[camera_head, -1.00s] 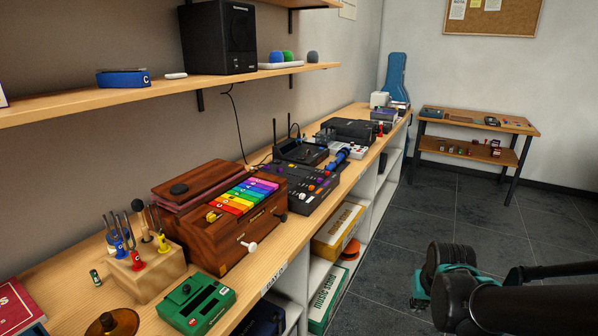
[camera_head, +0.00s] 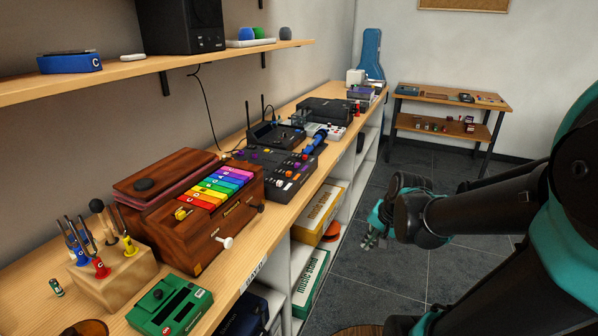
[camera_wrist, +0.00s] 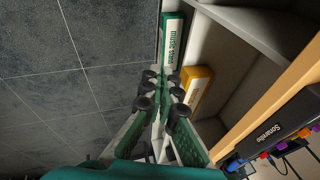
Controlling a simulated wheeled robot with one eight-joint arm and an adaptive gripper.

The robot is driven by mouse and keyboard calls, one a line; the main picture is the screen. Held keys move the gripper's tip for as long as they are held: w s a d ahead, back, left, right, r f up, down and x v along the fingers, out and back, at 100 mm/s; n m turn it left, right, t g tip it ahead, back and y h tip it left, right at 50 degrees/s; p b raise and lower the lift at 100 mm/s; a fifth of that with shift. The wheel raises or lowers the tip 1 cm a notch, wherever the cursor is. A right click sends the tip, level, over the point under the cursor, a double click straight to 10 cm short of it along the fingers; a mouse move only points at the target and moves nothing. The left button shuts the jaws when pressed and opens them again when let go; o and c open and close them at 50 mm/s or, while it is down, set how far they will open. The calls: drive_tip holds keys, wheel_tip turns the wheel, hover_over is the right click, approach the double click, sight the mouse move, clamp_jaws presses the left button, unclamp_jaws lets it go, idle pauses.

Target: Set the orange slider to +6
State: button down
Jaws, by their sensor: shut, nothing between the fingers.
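A black control unit (camera_head: 293,187) with several small coloured knobs or sliders stands on the long counter, right of the rainbow-keyed wooden box. An orange control (camera_head: 290,173) shows on its top, but its scale and setting are too small to read. In the wrist view the unit's front edge (camera_wrist: 272,134) is at the lower right, with coloured controls partly cut off. My gripper (camera_head: 370,241) is shut and empty, over the floor in front of the counter, apart from the unit. Its fingers (camera_wrist: 161,88) also show in the wrist view.
A wooden box with rainbow keys (camera_head: 217,187), a green device (camera_head: 170,307) and a tuning-fork block (camera_head: 115,279) stand on the near counter. Lower shelves hold a green box (camera_head: 310,281) and a yellow box (camera_head: 318,213). The floor aisle is open.

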drive_tip(key=w+a+r+m+y, duration=0.3)
drive_tip(key=w+a+r+m, duration=0.2)
drive_tip(key=w+r+m, duration=0.3)
drive_tip(key=w+a+r+m+y, duration=0.3)
drive_tip(key=w+a+r+m, duration=0.2)
drive_tip(key=w+r+m, duration=0.3)
drive_tip(key=shift+w+a+r+g, duration=0.25)
drive_tip(key=shift+w+r+g, duration=0.15)
drive_tip(key=shift+w+r, duration=0.2)
approach(291, 176)
wheel_tip(291, 176, down, 4)
drive_tip(key=a, duration=0.1)
drive_tip(key=w+a, duration=0.1)
drive_tip(key=shift+a+f, duration=0.2)
drive_tip(key=shift+a, duration=0.15)
drive_tip(key=shift+w+a, duration=0.25)
drive_tip(key=shift+a, duration=0.25)
